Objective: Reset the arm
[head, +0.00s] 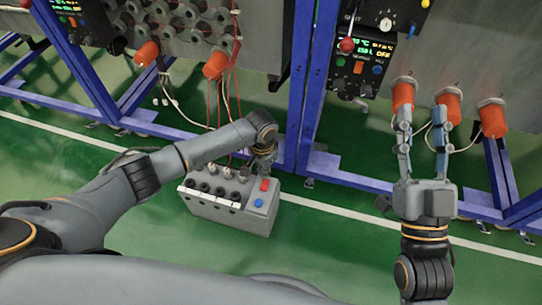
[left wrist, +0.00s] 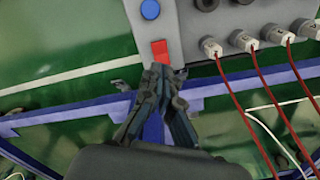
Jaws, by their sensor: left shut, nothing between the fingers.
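A grey control box (head: 233,213) stands low in the middle of the head view, with a red button (head: 264,185), a blue button (head: 258,203), white switches and black knobs. My left gripper (head: 262,168) is over the box's back right corner, beside the red button. In the left wrist view its fingers (left wrist: 164,72) are together and empty, with the tips just below the red button (left wrist: 160,48); I cannot tell whether they touch. The blue button (left wrist: 150,9) is beyond it. My right gripper (head: 422,112) is open, its fingers apart and pointing up in front of orange cylinders.
Red cables (left wrist: 240,95) run from the box's plugs. Blue steel frames (head: 297,90) carry grey panels with orange cylinders (head: 403,95) and a control panel with a digital display (head: 365,60). The green floor (head: 330,240) with a white line is clear in front.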

